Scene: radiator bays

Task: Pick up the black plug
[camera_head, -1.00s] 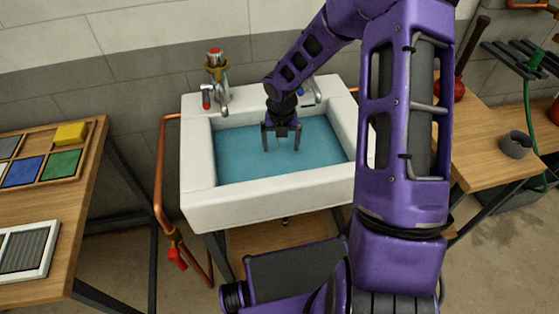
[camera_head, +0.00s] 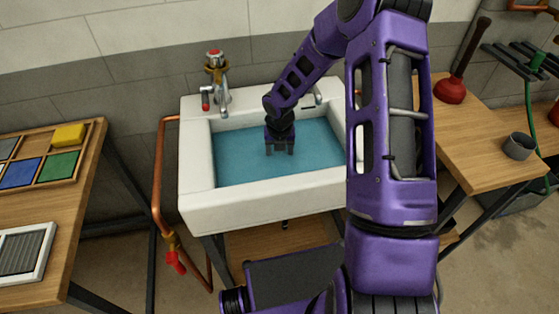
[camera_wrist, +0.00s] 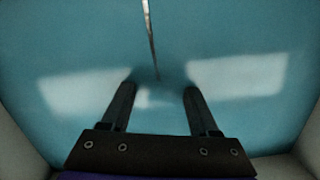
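The white sink (camera_head: 262,205) holds blue water (camera_head: 235,150), which also fills most of the wrist view (camera_wrist: 75,50). My gripper (camera_head: 280,152) points down into the basin. In the wrist view its two fingers (camera_wrist: 160,88) stand apart, with their tips blurred at or under the water. A thin chain (camera_wrist: 150,30) hangs from the top of that view and ends between and just beyond the fingertips. I cannot make out the black plug in either view. Nothing is visibly held between the fingers.
Taps (camera_head: 220,95) stand at the sink's back left. A copper pipe with a red valve handle (camera_head: 175,262) runs down its left side. A wooden table with coloured tiles (camera_head: 60,163) is at left. At right, a bench carries a red plunger (camera_head: 450,90) and a grey cup (camera_head: 518,146).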

